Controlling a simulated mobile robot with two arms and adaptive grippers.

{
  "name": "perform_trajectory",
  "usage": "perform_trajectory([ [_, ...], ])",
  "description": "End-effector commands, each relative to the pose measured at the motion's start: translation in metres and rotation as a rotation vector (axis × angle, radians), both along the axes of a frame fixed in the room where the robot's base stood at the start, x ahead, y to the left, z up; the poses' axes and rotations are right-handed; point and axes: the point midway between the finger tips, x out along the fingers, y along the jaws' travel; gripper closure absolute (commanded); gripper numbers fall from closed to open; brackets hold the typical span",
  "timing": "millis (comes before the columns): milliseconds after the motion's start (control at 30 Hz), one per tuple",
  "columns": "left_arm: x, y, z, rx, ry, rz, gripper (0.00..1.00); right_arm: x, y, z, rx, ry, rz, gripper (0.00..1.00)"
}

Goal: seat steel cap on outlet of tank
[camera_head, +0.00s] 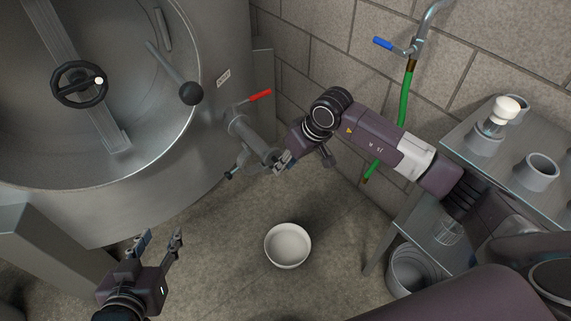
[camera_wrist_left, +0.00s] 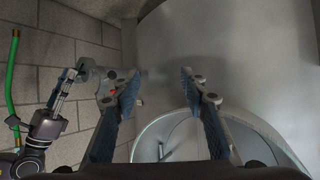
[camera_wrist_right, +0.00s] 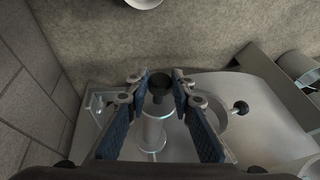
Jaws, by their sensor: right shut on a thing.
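The tank (camera_head: 222,45) is a large steel vessel at the upper left of the head view. Its outlet (camera_head: 254,142) is a steel pipe with a red-handled valve, pointing down to the right. My right gripper (camera_head: 283,160) is at the outlet's end. My left gripper (camera_head: 158,238) is open and empty, low in front of the tank.
A white bowl (camera_head: 288,245) stands on the floor below the outlet. A green hose (camera_head: 405,95) with a blue-handled tap hangs on the block wall. A metal shelf with grey cups (camera_head: 541,174) stands at the right. The tank's open round door with handwheel (camera_head: 79,84) is at left.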

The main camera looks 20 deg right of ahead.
Motion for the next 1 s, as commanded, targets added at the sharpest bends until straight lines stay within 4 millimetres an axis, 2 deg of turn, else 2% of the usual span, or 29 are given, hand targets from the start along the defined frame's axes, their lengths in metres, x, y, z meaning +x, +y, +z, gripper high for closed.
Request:
perform_trajectory([
  [1000,0.008,-0.004,0.012,-0.015,-0.063,-0.004,0.60,0.000,0.000,-0.001,0.001,-0.002,0.000,1.00],
])
